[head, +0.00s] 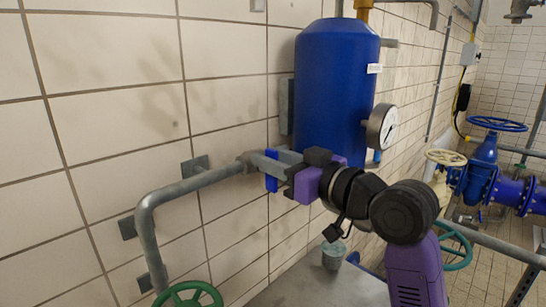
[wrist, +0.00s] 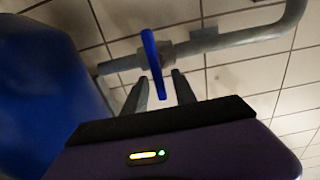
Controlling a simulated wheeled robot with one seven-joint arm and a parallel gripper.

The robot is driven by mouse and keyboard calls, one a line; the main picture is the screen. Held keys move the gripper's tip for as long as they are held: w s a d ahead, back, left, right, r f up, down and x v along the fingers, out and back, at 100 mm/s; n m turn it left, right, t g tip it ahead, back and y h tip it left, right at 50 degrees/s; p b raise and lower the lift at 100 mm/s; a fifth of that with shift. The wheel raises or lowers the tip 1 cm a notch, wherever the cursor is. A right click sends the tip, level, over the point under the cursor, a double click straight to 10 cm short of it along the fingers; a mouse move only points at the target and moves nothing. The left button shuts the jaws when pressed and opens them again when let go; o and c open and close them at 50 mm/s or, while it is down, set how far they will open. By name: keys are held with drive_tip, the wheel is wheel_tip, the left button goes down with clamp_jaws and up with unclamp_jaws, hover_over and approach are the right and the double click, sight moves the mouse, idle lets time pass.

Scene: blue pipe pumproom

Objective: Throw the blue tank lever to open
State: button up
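The tank lever, a narrow blue handle (head: 271,184), sits on the grey pipe at the valve left of the blue tank (head: 332,95). In the wrist view the lever (wrist: 151,52) slants across the pipe, its near end between my two grey fingers. My gripper (wrist: 161,77) is open, with a gap visible on each side of the lever. In the head view my gripper (head: 275,160) reaches in from the right, its fingers at the lever and partly covering it. Whether a finger touches the lever I cannot tell.
The grey pipe (head: 195,185) runs close to the tiled wall and bends down at left. A pressure gauge (head: 382,127) sticks out from the tank. A green handwheel (head: 188,295) is at lower left. Blue valves and pipes (head: 486,160) stand at right.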

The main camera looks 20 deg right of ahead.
sight(248, 171)
clamp_jaws()
drive_tip(key=shift+a+n+b, duration=0.1)
drive_tip(key=shift+n+b, duration=0.2)
drive_tip(key=shift+b, duration=0.15)
drive_tip(key=n+b, duration=0.4)
drive_tip(key=a+f+n+b, duration=0.1)
drive_tip(key=n+b, duration=0.2)
drive_tip(key=n, duration=0.1)
drive_tip(key=s+a+n+b, duration=0.1)
drive_tip(key=n+b, duration=0.2)
drive_tip(key=b, duration=0.1)
drive_tip(key=shift+f+n+b, duration=0.35)
drive_tip(key=shift+f+n, duration=0.05)
drive_tip(key=n+b, duration=0.2)
drive_tip(key=f+n+b, duration=0.1)
drive_tip(key=n+b, duration=0.1)
drive_tip(key=n, duration=0.1)
drive_tip(key=shift+a+n+b, duration=0.2)
drive_tip(key=shift+n+b, duration=0.1)
drive_tip(key=shift+b, duration=0.05)
drive_tip(key=shift+n, duration=0.3)
